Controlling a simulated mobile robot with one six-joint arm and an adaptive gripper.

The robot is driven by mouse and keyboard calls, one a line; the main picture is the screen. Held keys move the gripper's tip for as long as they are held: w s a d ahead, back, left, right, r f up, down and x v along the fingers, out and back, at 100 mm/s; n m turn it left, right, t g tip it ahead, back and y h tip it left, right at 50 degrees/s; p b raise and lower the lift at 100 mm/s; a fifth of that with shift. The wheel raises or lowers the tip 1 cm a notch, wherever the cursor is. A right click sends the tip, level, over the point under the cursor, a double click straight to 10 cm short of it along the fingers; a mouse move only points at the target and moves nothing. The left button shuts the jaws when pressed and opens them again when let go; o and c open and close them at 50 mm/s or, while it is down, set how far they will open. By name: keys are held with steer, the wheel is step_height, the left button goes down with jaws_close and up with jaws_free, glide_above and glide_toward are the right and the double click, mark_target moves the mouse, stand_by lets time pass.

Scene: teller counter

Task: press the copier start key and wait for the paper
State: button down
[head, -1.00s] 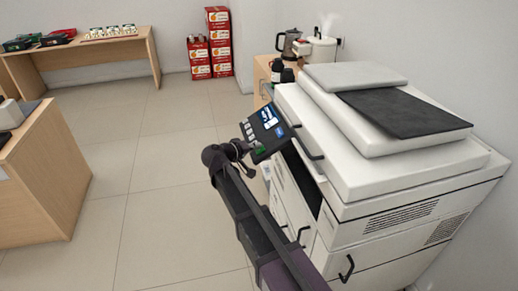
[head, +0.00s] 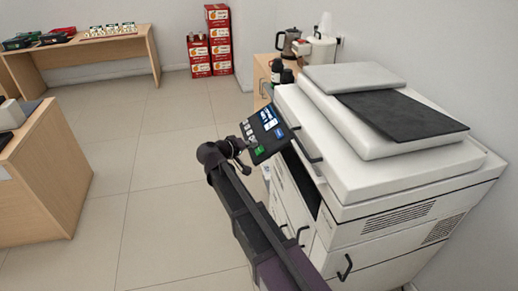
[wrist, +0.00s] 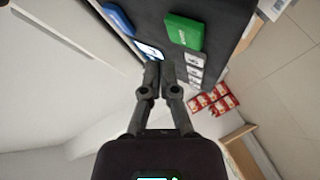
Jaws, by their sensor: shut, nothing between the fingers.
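The copier (head: 400,180) is white, with its dark control panel (head: 264,134) tilted at its left front corner. The panel has a lit blue-white screen, a blue key (head: 280,132), small pale keys and a green key (head: 258,149), presumably the start key. My gripper (wrist: 160,66) is shut and empty. In the wrist view its fingertips are close to the panel, below the green key (wrist: 184,32) and between the screen (wrist: 149,50) and the pale keys (wrist: 195,64). Contact cannot be made out. No paper shows in the dark slot (head: 302,182) below the panel.
A dark flat sheet or pad (head: 400,122) lies on the copier lid. A wooden cabinet with a coffee maker (head: 290,41) stands behind it. Red boxes (head: 219,42) are stacked by the wall. A wooden counter (head: 45,175) is at left, with clear tiled floor between.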

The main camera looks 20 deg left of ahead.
steer(key=r+p, duration=0.1)
steer(key=a+r+p, duration=0.1)
steer(key=s+r+p, duration=0.1)
steer(key=shift+a+r, duration=0.15)
steer(key=shift+a, duration=0.2)
steer(key=shift+s, duration=0.1)
stand_by(0.7)
